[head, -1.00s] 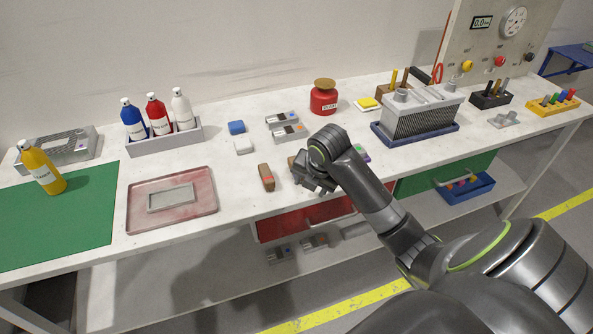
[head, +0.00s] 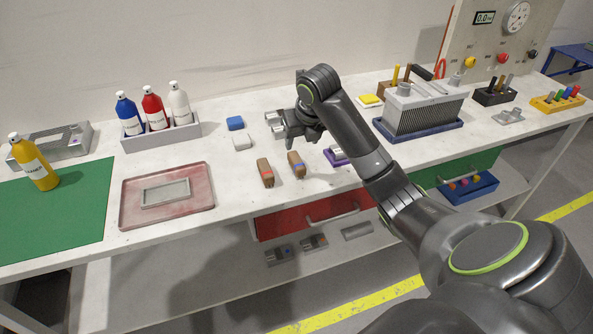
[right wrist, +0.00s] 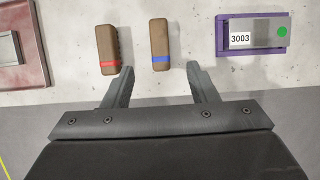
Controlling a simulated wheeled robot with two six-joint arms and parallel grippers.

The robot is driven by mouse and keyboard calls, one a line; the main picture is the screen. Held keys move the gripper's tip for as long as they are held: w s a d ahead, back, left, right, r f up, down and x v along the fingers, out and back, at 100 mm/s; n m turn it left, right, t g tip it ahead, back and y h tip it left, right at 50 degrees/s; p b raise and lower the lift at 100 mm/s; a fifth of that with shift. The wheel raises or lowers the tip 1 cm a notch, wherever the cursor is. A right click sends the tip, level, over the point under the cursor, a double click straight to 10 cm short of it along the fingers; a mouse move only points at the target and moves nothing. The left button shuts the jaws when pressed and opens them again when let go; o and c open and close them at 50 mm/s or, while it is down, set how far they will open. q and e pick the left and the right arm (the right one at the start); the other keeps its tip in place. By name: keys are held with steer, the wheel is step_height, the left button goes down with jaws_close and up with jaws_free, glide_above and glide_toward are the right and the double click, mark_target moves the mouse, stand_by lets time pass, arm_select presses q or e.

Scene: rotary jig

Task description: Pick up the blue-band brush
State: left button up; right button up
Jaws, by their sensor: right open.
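The blue-band brush (head: 297,164) is a brown block with a blue stripe, lying on the white bench. In the right wrist view the brush (right wrist: 160,40) points toward the gap between my right fingers, its blue-banded end near the fingertips. My right gripper (head: 287,125) is open and empty; in the head view it appears beyond the brush, toward the wall. Its two fingers (right wrist: 160,68) also show in the right wrist view. I cannot tell its exact height above the bench. My left gripper is not in view.
A red-band brush (head: 265,172) lies just left of the blue-band one. A purple-framed tray (right wrist: 223,46) marked 3003 is to the right. A blue block (head: 235,123) and a white block (head: 242,142) lie further left. A pinkish tray (head: 130,213) holds a grey plate.

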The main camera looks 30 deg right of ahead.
mark_target(297, 161)
steer(key=x, duration=0.6)
steer(key=shift+f, duration=0.1)
steer(key=shift+p+x, duration=0.7)
steer(key=shift+x, duration=1.95)
steer(key=shift+s+a+f, duration=0.1)
steer(key=shift+s, duration=0.05)
steer(key=shift+c, duration=0.4)
steer(key=c, duration=1)
